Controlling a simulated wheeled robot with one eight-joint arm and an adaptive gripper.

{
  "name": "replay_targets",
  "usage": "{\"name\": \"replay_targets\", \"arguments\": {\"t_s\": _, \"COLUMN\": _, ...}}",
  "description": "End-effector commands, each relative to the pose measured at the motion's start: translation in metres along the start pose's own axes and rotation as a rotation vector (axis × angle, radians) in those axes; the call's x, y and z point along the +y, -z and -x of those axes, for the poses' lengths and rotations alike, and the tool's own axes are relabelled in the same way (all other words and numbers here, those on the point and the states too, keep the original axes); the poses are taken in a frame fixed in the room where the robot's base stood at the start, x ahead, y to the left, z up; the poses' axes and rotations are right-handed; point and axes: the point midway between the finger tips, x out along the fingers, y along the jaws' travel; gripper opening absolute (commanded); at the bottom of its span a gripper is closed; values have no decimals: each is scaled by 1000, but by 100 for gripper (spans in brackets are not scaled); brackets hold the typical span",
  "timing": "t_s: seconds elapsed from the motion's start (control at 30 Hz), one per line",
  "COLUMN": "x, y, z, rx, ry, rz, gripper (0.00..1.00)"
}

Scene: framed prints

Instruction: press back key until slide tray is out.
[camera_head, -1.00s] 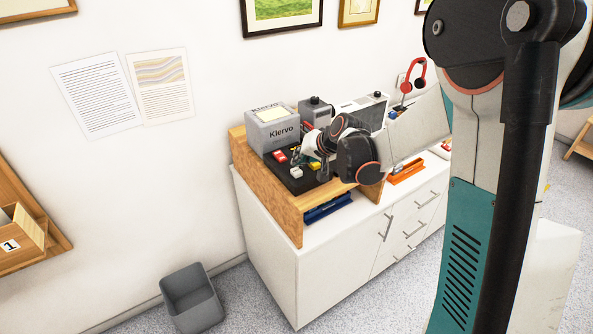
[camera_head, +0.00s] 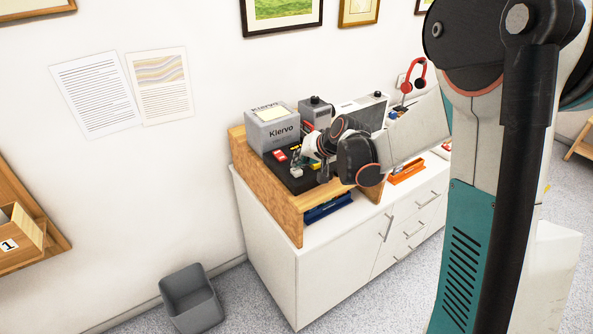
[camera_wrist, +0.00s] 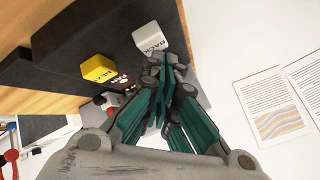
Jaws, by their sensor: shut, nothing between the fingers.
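The white back key (camera_wrist: 151,38), lettered BACK, stands on a dark panel in the wrist view. It also shows as a small white block (camera_head: 297,172) in the head view. A yellow key lettered NEXT (camera_wrist: 98,68) is to its left. My gripper (camera_wrist: 167,68) has its teal fingers together and empty, with the tips close beside the back key; I cannot tell whether they touch it. In the head view my gripper (camera_head: 318,166) is over the panel, partly hidden by my wrist. A grey Klervo machine (camera_head: 272,128) stands behind the panel. I cannot make out a slide tray.
A dark knob or key (camera_wrist: 122,83) is near the yellow key. A red key (camera_head: 280,155) sits on the panel. The wooden stand (camera_head: 265,197) rests on a white cabinet (camera_head: 325,270). A blue tray (camera_head: 327,207) and an orange tray (camera_head: 406,171) are nearby.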

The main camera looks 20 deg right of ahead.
Motion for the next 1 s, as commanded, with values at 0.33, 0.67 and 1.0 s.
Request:
{"name": "replay_targets", "arguments": {"t_s": 0.33, "x": 1, "y": -1, "z": -2, "rx": 0, "ry": 0, "rz": 0, "gripper": 0}}
{"name": "replay_targets", "arguments": {"t_s": 0.67, "x": 3, "y": -3, "z": -4, "rx": 0, "ry": 0, "rz": 0, "gripper": 0}}
{"name": "replay_targets", "arguments": {"t_s": 1.0, "x": 5, "y": -5, "z": -7, "rx": 0, "ry": 0, "rz": 0, "gripper": 0}}
